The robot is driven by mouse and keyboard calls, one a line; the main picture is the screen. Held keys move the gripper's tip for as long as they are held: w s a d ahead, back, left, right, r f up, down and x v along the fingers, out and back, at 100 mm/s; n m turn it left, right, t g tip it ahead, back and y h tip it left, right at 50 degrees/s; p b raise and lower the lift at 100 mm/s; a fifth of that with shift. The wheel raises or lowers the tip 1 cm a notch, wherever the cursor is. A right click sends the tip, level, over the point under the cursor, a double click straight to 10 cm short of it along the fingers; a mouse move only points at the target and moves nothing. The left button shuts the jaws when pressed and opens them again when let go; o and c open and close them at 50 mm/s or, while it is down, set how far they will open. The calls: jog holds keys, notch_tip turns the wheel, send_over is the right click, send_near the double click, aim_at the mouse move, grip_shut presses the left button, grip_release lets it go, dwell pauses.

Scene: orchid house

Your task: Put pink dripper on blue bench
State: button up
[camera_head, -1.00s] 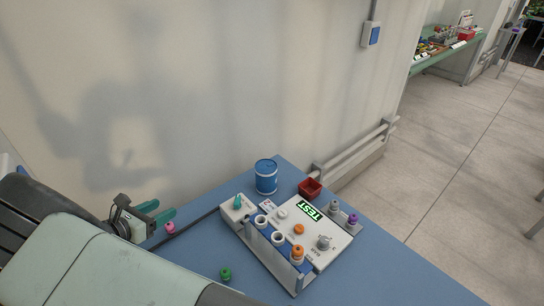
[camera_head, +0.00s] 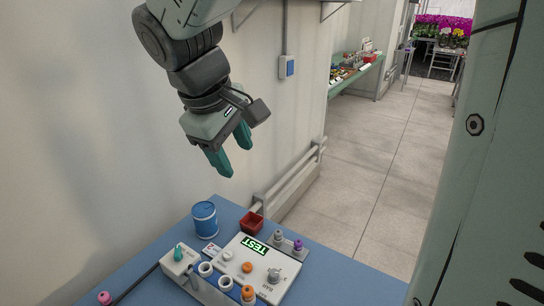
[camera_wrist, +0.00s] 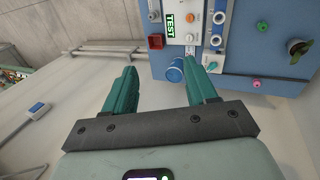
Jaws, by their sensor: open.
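The pink dripper (camera_head: 104,297) stands on the blue bench (camera_head: 345,283) at the lower left edge of the head view, left of the tester. In the wrist view the pink dripper (camera_wrist: 256,83) shows as a small pink spot on the blue bench top (camera_wrist: 252,45), near the bench's wall-side edge. My gripper (camera_head: 234,160) is raised above the bench, in front of the wall, with its green fingers apart and nothing between them. It is well clear of the pink dripper. In the wrist view the open fingers (camera_wrist: 160,70) point toward the bench.
A purple dripper (camera_head: 298,245) sits in a grey rack. A blue can (camera_head: 204,219) and red box (camera_head: 251,222) stand behind. A green dripper (camera_wrist: 299,47) is farther along the bench.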

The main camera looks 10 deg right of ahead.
jog(key=s+d+r+m+t+y, duration=0.1)
jog(key=s+d+m, duration=0.3)
jog(key=s, duration=0.4)
jog(key=s+d+r+m+t+y, duration=0.1)
jog(key=s+d+m, duration=0.3)
jog(key=s, duration=0.4)
jog(key=shift+r+m+y, duration=0.4)
jog(key=shift+r+m, duration=0.3)
jog(key=shift+r, duration=0.1)
